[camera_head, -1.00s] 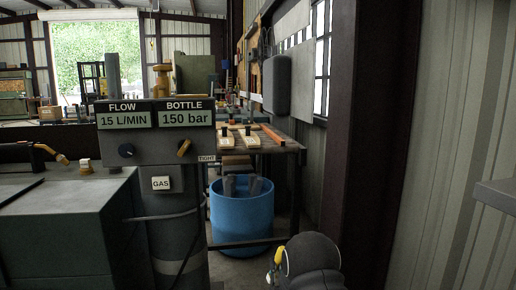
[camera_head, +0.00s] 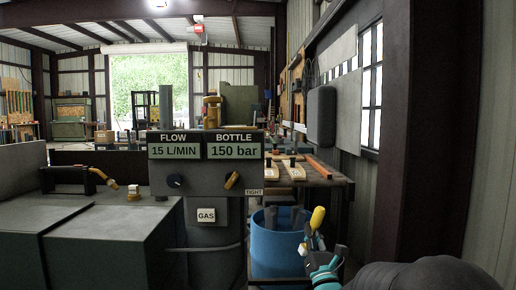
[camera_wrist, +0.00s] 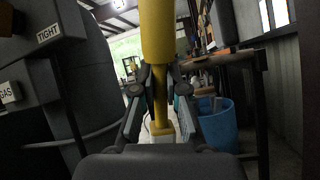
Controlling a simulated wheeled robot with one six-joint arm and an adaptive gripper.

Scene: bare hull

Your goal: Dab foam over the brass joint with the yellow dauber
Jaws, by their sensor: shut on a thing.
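The yellow dauber (camera_head: 317,217) stands nearly upright in my gripper (camera_head: 314,243), at the lower right of the head view. In the wrist view, its thick yellow end (camera_wrist: 157,30) points up, and its thin stem passes between the fingers of my gripper (camera_wrist: 160,85). A yellow block with a pale pad shows at its lower end. My gripper is shut on the stem. A brass-coloured fitting (camera_head: 212,112) stands above and behind the gauge panel, up and left of my gripper; its lower part is hidden. I see no foam on it.
The gauge panel (camera_head: 206,172) with knobs and a GAS label stands left of my gripper. A blue bin (camera_head: 276,250) is just behind the gripper, beneath a workbench (camera_head: 330,180). A grey cabinet (camera_head: 100,235) fills the lower left. A dark post (camera_head: 412,130) stands at right.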

